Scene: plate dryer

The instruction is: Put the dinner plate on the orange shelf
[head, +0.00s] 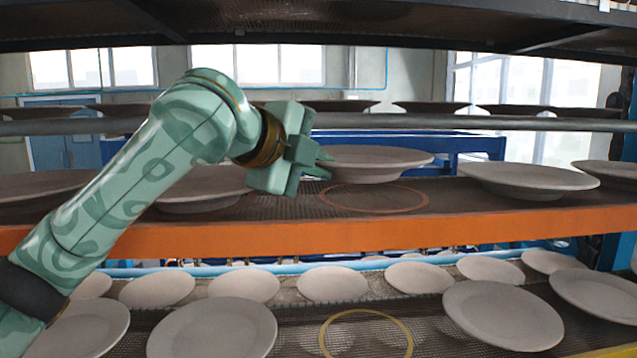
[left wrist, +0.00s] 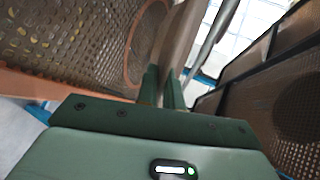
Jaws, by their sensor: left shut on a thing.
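My left gripper (head: 322,168) is shut on the rim of the dinner plate (head: 375,162), at the plate's left edge. The plate is pale, about level, and appears a little above the mesh of the orange shelf (head: 440,232). An orange ring (head: 420,207) is marked on that mesh just below the plate. In the left wrist view the gripper's fingers (left wrist: 163,88) pinch the plate (left wrist: 182,40), with the ring (left wrist: 132,62) close beside it. My right gripper is not in view.
On the orange shelf a plate (head: 528,180) stands to the right and another (head: 200,188) behind my arm. The lower level holds several plates and an empty yellow ring (head: 405,326). A dark shelf (head: 450,30) hangs above, and a grey rail (head: 450,122) runs behind.

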